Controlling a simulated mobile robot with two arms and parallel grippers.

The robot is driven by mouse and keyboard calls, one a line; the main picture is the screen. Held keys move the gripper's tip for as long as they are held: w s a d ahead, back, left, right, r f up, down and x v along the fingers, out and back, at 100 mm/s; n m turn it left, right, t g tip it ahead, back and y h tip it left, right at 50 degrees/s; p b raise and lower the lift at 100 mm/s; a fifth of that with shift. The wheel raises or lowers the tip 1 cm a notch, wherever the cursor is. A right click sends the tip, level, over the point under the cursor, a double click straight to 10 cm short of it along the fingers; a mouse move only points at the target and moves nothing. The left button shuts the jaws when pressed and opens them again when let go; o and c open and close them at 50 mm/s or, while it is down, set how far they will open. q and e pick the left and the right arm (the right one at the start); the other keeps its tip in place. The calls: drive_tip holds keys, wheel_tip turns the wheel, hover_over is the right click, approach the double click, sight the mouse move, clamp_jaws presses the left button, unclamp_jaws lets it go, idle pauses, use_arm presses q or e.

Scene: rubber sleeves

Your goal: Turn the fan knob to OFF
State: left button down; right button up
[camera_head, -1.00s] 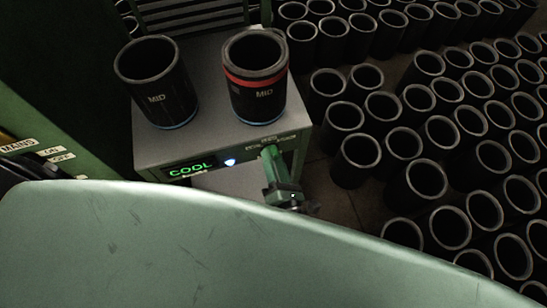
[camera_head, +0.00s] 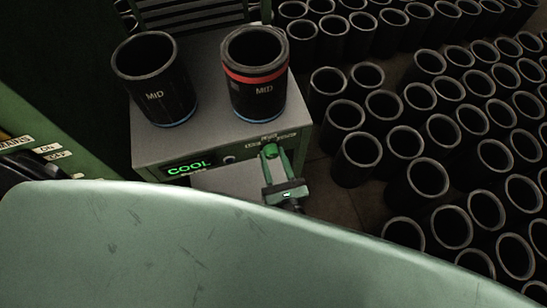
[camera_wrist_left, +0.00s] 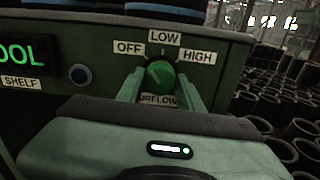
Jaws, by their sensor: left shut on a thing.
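The green round fan knob (camera_wrist_left: 160,76) is on the front panel of the grey cabinet, with the labels OFF (camera_wrist_left: 128,48), LOW (camera_wrist_left: 164,38) and HIGH (camera_wrist_left: 200,57) around it. I cannot clearly tell which label it points to. My left gripper (camera_wrist_left: 160,90) is shut on the knob, with one finger on each side of it. In the head view, my left gripper (camera_head: 271,155) reaches the right part of the panel, and its fingers mostly cover the knob. My right gripper is in neither view.
Two black sleeves marked MID stand on the cabinet (camera_head: 215,127), the left one (camera_head: 155,85) plain and the right one (camera_head: 255,85) red-banded. A green COOL display (camera_head: 188,166) and a dark round lamp (camera_wrist_left: 81,74) are left of the knob. Many black sleeves (camera_head: 440,135) crowd the floor at right.

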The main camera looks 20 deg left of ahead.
use_arm(q)
drive_tip(key=shift+n, duration=0.4)
drive_tip(key=c, duration=0.9)
unclamp_jaws()
drive_tip(key=shift+b+v, duration=0.65)
drive_tip(key=shift+v, duration=3.25)
